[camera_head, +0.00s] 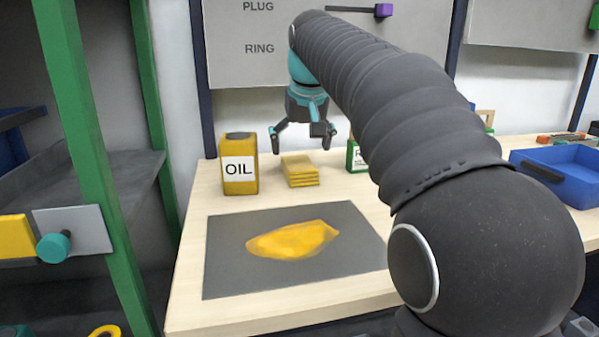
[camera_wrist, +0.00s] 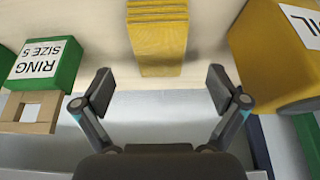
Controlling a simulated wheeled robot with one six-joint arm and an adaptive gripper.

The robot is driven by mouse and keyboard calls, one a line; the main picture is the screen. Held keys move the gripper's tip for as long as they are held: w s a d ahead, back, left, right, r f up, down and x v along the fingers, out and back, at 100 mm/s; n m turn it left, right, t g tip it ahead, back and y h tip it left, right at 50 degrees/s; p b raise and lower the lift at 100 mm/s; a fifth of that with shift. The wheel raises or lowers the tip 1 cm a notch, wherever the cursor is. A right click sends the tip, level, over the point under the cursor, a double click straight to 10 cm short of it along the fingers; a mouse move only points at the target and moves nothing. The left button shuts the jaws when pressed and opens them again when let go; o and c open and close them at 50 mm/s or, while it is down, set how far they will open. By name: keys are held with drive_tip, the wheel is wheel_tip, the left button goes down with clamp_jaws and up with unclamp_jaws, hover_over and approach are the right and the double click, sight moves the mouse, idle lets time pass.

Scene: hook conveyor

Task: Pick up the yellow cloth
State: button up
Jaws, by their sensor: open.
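A folded yellow stack of several flat layers (camera_head: 300,171), which looks like folded cloth, lies on the wooden table. A spread, crumpled yellow cloth (camera_head: 292,240) lies on a dark grey mat (camera_head: 225,280) nearer the front. My gripper (camera_head: 302,142) is open and empty, pointing down above the folded stack, apart from it. In the wrist view, the folded stack (camera_wrist: 158,42) shows at top centre, just beyond the gap between my open fingertips (camera_wrist: 160,88). The crumpled cloth is not in the wrist view.
A yellow OIL can (camera_head: 239,165) stands left of the folded stack. A green RING SIZE 5 box (camera_wrist: 45,63) stands on its other side, partly hidden behind my arm in the head view. A blue tray (camera_head: 560,178) sits at the right. A grey board (camera_head: 260,60) hangs behind.

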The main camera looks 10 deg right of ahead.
sight(299, 163)
drive_tip(key=shift+b+x, duration=0.3)
drive_tip(key=shift+x, duration=2.45)
drive_tip(key=shift+f, duration=0.2)
drive_tip(key=c, duration=1.2)
